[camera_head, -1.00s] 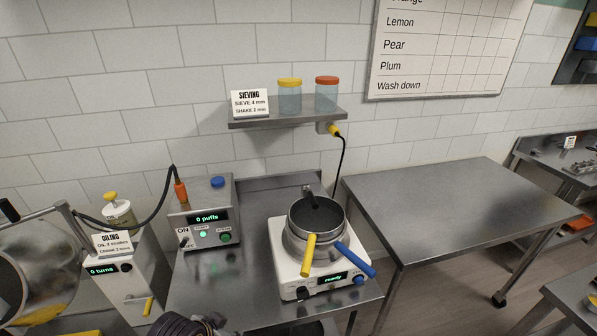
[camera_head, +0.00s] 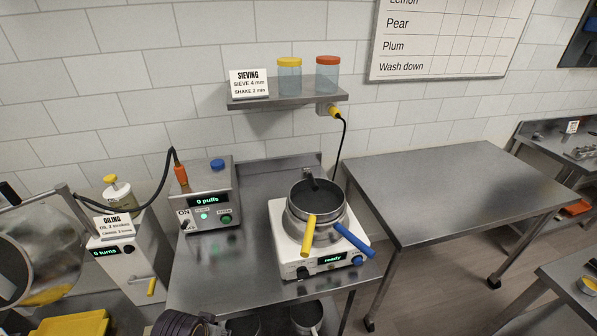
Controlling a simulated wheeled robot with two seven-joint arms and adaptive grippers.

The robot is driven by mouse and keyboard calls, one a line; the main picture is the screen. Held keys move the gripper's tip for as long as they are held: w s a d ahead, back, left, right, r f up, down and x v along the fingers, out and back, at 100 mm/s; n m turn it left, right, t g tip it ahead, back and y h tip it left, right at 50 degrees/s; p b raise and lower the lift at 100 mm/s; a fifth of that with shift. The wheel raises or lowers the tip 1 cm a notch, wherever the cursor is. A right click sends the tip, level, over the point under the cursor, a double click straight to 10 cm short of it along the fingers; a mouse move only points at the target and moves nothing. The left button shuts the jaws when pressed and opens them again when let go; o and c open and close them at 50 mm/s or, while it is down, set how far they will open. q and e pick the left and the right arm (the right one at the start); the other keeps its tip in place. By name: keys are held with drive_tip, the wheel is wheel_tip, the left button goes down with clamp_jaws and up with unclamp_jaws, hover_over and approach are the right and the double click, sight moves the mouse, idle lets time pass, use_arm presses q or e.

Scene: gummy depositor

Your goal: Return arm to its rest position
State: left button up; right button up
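Neither of my grippers shows in the head view, and I cannot tell how my arms stand. A dark ribbed part (camera_head: 180,324) shows at the bottom edge, left of centre; I cannot tell what it is. The steel pot (camera_head: 316,218) sits on a white machine (camera_head: 290,256) whose display reads "ready". A yellow handle (camera_head: 308,236) and a blue handle (camera_head: 354,239) stick out at its front.
A steel control box (camera_head: 207,198) reading "0 puffs" stands left of the pot. The oiling machine (camera_head: 127,262) reads "0 turns". A wall shelf (camera_head: 300,99) holds two lidded jars. The steel table (camera_head: 440,195) at the right is bare.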

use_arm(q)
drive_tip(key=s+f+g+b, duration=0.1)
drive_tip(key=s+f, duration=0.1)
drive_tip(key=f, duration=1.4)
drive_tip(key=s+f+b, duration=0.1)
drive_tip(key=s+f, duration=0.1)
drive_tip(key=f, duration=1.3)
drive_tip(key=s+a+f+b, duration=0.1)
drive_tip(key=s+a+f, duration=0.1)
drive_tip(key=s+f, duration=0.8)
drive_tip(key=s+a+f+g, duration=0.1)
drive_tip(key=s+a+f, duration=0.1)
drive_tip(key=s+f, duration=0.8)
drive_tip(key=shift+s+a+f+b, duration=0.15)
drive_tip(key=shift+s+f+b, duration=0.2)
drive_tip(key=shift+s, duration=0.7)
